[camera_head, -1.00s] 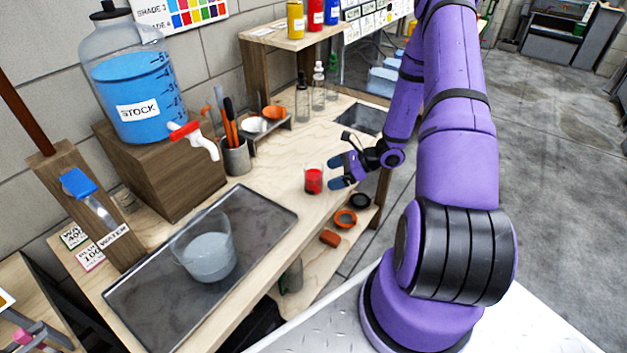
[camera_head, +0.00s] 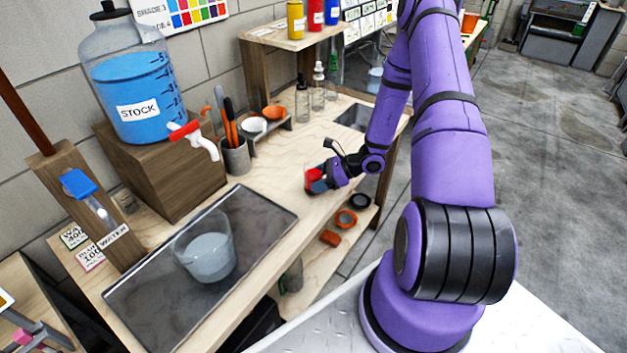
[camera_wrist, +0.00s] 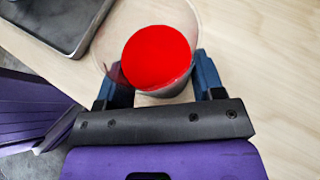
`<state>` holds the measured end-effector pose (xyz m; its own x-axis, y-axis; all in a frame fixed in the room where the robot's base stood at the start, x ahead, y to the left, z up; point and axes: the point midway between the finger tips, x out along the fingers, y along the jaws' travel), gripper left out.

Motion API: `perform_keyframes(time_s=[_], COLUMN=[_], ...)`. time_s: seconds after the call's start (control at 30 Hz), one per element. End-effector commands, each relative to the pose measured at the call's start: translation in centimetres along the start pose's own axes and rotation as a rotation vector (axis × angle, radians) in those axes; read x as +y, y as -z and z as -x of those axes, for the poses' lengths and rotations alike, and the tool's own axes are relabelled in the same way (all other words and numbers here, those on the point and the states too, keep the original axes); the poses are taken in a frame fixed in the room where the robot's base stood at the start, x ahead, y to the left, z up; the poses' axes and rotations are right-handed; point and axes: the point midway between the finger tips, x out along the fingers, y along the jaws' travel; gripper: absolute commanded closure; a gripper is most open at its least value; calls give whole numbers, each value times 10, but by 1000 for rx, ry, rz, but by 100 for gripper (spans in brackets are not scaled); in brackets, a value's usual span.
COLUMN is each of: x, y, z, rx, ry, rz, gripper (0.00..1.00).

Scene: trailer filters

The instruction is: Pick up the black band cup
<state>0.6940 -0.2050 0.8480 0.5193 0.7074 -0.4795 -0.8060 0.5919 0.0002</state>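A clear cup with red contents (camera_head: 313,176) stands on the wooden bench near its right edge. The cup also shows from above in the wrist view (camera_wrist: 157,55). I cannot make out a black band on it; its lower side is largely hidden. My gripper (camera_head: 318,181) is low at the cup, coming from the right. In the wrist view my gripper (camera_wrist: 164,82) has one blue finger on each side of the cup, the left one partly seen through the clear wall. The fingers look open around it; contact is not clear.
A glass beaker (camera_head: 206,250) stands on a dark tray (camera_head: 150,310) at the front left. A pen holder (camera_head: 236,157) and a small rack with bowls (camera_head: 268,135) are behind.

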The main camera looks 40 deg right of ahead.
Motion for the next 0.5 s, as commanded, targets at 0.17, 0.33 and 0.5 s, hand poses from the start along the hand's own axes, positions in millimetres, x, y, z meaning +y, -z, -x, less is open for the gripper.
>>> perform_keyframes(time_s=[0.17,0.33,0.5], x=[0,0,0], y=[0,-1,-4], z=[0,0,2], rx=[0,0,0], ry=[0,0,0], rz=[0,0,1], gripper=[67,67,67])
